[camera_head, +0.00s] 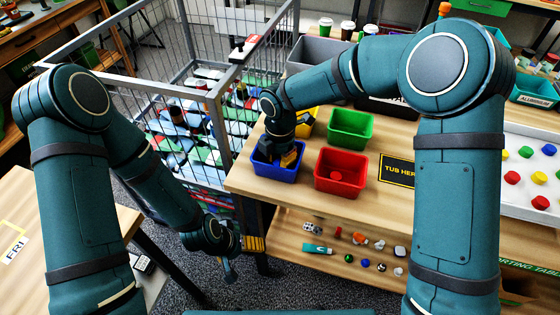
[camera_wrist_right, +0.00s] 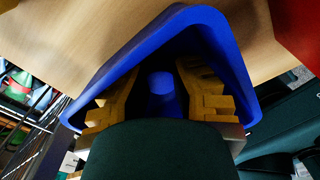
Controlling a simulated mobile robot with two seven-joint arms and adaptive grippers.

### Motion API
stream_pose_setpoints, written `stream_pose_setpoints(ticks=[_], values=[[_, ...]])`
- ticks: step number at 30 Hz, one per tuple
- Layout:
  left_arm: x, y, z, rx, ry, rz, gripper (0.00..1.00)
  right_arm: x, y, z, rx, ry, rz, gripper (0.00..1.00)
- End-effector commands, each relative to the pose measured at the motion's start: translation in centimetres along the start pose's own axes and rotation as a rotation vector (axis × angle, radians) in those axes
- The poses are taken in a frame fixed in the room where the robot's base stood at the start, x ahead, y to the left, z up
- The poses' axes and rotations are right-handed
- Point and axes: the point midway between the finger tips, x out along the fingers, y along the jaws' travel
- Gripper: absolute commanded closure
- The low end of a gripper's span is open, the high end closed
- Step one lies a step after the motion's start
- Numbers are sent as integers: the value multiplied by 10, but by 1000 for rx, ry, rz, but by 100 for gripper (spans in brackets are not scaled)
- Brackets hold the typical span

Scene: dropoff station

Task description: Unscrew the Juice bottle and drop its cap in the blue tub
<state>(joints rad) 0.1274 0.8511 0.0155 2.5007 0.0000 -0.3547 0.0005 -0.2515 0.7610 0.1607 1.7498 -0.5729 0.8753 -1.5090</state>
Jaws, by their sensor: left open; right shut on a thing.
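The blue tub (camera_head: 263,173) stands at the front left corner of the sorting table. My right gripper (camera_head: 288,157) points down into it. In the right wrist view the tub's blue rim (camera_wrist_right: 225,40) surrounds the gripper's yellow-brown fingers (camera_wrist_right: 160,78). A small round blue piece (camera_wrist_right: 162,83), which looks like a cap, is between these fingers; their contact with it is hard to see. My left gripper (camera_head: 228,268) hangs low, left of the table, mostly hidden by its wrist, with nothing visible in it. I cannot identify the Juice bottle.
A red tub (camera_head: 341,190) with a red disc inside stands right of the blue one. A green tub (camera_head: 350,141) and a partly hidden yellow tub (camera_head: 312,111) are behind. A wire cage (camera_head: 190,150) full of items stands left. A lower shelf (camera_head: 295,258) holds small objects.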

Motion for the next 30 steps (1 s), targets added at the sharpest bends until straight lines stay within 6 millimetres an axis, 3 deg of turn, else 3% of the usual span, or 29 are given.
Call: stream_pose_setpoints(ticks=[11, 12, 13, 14, 23, 30], values=[[2, 0, 0, 0, 1, 0, 15, 4, 0, 0, 0, 0, 1, 100], [1, 0, 0, 0, 1, 0, 15, 4, 0, 0, 0, -1, 2, 69], [1, 0, 0, 0, 1, 0, 15, 4, 0, 0, 0, -1, 2, 58], [1, 0, 0, 0, 1, 0, 15, 3, 0, 0, 0, -1, 2, 54], [0, 0, 0, 0, 1, 0, 15, 2, 0, 0, 0, -1, 2, 54], [-8, 3, 0, -1, -3, 0, 15, -29, 1, 1, 0, -2, 6, 54]])
